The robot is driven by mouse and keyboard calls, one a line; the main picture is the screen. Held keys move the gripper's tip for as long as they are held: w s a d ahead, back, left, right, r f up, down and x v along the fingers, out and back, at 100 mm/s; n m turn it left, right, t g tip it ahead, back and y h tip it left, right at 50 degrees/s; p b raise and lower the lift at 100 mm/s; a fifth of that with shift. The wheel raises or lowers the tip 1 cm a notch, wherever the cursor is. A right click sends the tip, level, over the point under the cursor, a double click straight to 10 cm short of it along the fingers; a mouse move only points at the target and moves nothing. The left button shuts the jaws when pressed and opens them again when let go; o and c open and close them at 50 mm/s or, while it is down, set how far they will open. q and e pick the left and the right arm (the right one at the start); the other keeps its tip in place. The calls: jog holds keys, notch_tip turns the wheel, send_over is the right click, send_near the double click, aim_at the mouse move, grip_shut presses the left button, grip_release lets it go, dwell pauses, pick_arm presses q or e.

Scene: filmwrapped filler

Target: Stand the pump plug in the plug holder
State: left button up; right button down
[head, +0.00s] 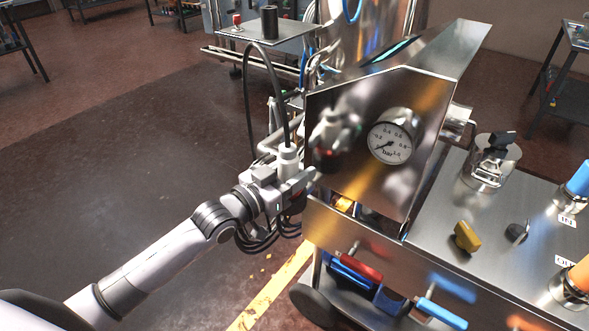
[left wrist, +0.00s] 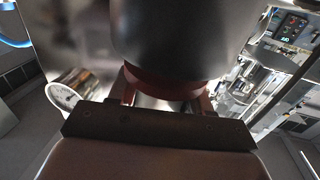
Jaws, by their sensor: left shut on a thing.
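The pump plug (head: 288,160) is a pale grey cylinder, upright, with a black cable rising from its top. My left gripper (head: 289,188) is shut on it, beside the left face of the steel machine housing. In the left wrist view the plug (left wrist: 185,38) is a large dark grey cylinder with a red-brown ring below, between the fingers of the gripper (left wrist: 165,100). The plug's lower end is hidden by the gripper in the head view. I cannot tell which part is the plug holder. My right gripper is not in view.
The mirror-like housing (head: 350,110) with a pressure gauge (head: 390,143) stands close right of the gripper. The steel deck (head: 430,215) carries a yellow knob (head: 467,237) and a black-topped valve (head: 492,160). Behind are pipes and a small raised shelf (head: 290,27).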

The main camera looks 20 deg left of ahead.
pick_arm(q)
jog(key=shift+f, duration=0.25)
dwell(0.7)
jog(key=o, duration=1.3)
jog(key=shift+f, duration=0.1)
jog(key=s+a+f+n+g+y+p, duration=0.1)
jog(key=s+f+y+p, duration=0.1)
jog(key=s, duration=0.6)
jog(key=s+a+f+n+g+y+p, duration=0.1)
jog(key=s+f+p, duration=0.3)
jog(key=s, duration=0.5)
jog(key=s+a+f+n+g+y+p, duration=0.1)
jog(key=s+a+f+g+y+p, duration=0.2)
jog(key=s+p, duration=0.3)
jog(key=shift+s+a+f+y, duration=0.1)
jog(key=shift+s+y, duration=0.05)
jog(key=shift+s, duration=0.6)
jog(key=shift+s+a+f+y, duration=0.1)
jog(key=shift+s+y, duration=0.05)
jog(key=shift+s, duration=0.6)
